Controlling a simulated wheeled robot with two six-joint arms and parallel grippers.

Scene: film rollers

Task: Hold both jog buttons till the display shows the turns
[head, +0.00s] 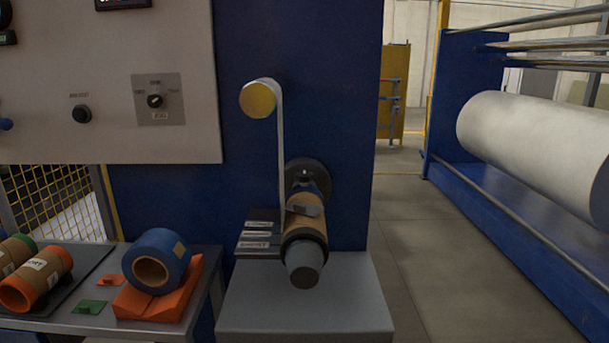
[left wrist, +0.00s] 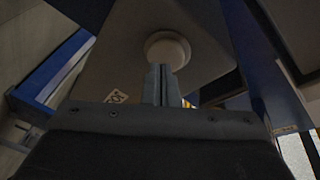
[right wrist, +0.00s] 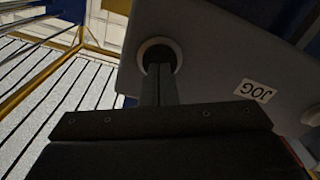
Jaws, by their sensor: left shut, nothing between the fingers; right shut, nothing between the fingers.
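In the left wrist view my left gripper (left wrist: 160,70) is shut and empty, its tips at the lower edge of a pale round jog button (left wrist: 168,48) on a grey box. In the right wrist view my right gripper (right wrist: 158,68) is shut and empty, its tips inside the pale ring of another jog button (right wrist: 146,46), beside an upside-down JOG label (right wrist: 255,90). The tips overlap both buttons; I cannot tell how far either is pressed. A display (head: 122,3) with red digits is cut off by the head view's top edge, unreadable. Neither gripper shows in the head view.
A brown core (head: 306,207) sits on a shaft with a film strip running up to a yellow-ended roller (head: 258,99). A grey panel (head: 60,120) carries knobs. A side table (head: 60,318) holds rolls and an orange cradle (head: 160,300). Floor at right is clear.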

